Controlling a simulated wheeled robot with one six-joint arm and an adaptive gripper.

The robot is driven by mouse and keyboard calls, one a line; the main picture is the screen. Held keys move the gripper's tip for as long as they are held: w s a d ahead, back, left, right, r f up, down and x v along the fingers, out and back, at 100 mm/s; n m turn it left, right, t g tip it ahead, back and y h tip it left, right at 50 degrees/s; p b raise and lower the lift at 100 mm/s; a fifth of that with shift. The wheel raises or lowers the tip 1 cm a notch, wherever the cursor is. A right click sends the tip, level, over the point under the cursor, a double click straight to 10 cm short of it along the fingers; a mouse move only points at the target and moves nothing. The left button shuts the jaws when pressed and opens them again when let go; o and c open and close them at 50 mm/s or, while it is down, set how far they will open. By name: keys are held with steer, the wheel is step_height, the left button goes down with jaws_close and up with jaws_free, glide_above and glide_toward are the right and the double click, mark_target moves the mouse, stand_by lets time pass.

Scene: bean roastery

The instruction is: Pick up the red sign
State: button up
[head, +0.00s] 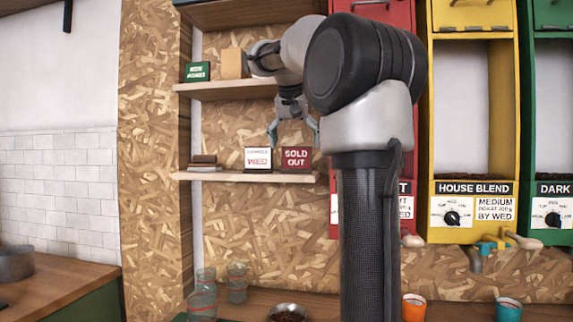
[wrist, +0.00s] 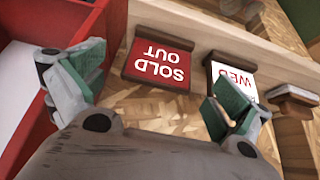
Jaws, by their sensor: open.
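The red sign (head: 296,159), lettered "SOLD OUT", stands on the lower wall shelf (head: 240,177), just right of a white sign (head: 258,158) with red "WED" lettering. In the wrist view the red sign (wrist: 160,60) appears upside down, ahead of my gripper and between its fingers. The white sign (wrist: 232,78) is beyond the right finger. My gripper (head: 293,135) is open and empty, pointing down just above the two signs in the head view. Its green-padded fingers (wrist: 157,88) are spread wide, and I see no contact with the red sign.
A stack of small brown items (head: 204,162) lies at the shelf's left. The upper shelf (head: 225,90) holds a green sign (head: 197,72) and a tan box (head: 233,64). A red dispenser (wrist: 80,25) is close beside the left finger. Glass jars (head: 237,282) and a bowl (head: 287,312) stand below.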

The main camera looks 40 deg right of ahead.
mark_target(296, 160)
steer(key=x, duration=0.7)
steer(key=shift+a+f, duration=0.15)
steer(key=c, duration=0.9)
steer(key=shift+c, duration=0.2)
